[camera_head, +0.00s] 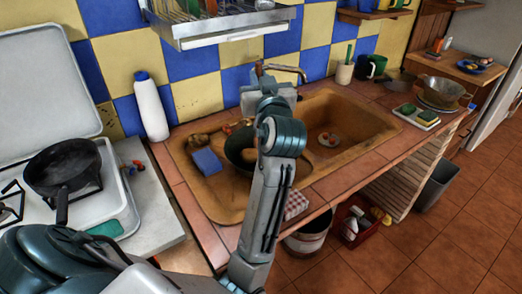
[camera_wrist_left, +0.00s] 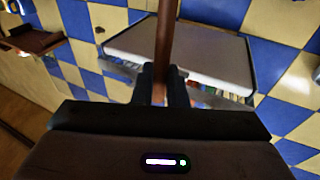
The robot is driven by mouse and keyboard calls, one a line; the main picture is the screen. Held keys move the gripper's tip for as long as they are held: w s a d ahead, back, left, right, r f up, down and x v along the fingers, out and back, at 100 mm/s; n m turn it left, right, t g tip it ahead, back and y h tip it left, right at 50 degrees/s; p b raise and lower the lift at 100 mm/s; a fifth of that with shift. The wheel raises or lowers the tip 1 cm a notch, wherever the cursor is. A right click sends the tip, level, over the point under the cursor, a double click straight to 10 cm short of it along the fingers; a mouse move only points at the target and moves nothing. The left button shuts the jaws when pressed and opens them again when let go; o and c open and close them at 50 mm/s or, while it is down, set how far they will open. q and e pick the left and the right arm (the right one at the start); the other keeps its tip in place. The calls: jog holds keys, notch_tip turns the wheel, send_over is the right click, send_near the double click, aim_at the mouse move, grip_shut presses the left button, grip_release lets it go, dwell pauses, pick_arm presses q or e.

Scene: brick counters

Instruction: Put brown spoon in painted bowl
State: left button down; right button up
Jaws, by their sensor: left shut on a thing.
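My left arm rises across the sink. Its gripper (camera_wrist_left: 161,88) is shut on a thin brown handle (camera_wrist_left: 164,40), which I take for the brown spoon; the handle runs straight up out of the wrist view and the spoon's head is not seen. In the head view the left gripper (camera_head: 266,86) is small and partly covered by my own arm, near the tap. No bowl is clearly a painted one; a bowl (camera_head: 443,90) stands on plates at the right end of the counter, its pattern too small to tell. My right gripper is not in view.
The brown sink (camera_head: 362,122) holds a dark pan (camera_head: 238,142) and a blue sponge (camera_head: 206,161). A metal dish rack (camera_head: 228,28) hangs above. A white bottle (camera_head: 151,107) stands left, beside the stove with a black pan (camera_head: 65,165). The front-right counter has bare tile.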

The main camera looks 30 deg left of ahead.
pick_arm(q)
notch_tip(320, 180, down, 11)
jog(key=shift+r, duration=0.15)
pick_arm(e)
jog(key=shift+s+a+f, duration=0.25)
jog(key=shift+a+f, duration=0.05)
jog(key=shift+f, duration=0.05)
pick_arm(q)
jog(key=c, duration=1.5)
grip_release()
jog(key=shift+o, duration=0.2)
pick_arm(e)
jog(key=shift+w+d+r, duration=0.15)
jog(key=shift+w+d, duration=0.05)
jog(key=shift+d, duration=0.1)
pick_arm(q)
jog(key=shift+r+p, duration=0.2)
jog(key=shift+p, duration=0.2)
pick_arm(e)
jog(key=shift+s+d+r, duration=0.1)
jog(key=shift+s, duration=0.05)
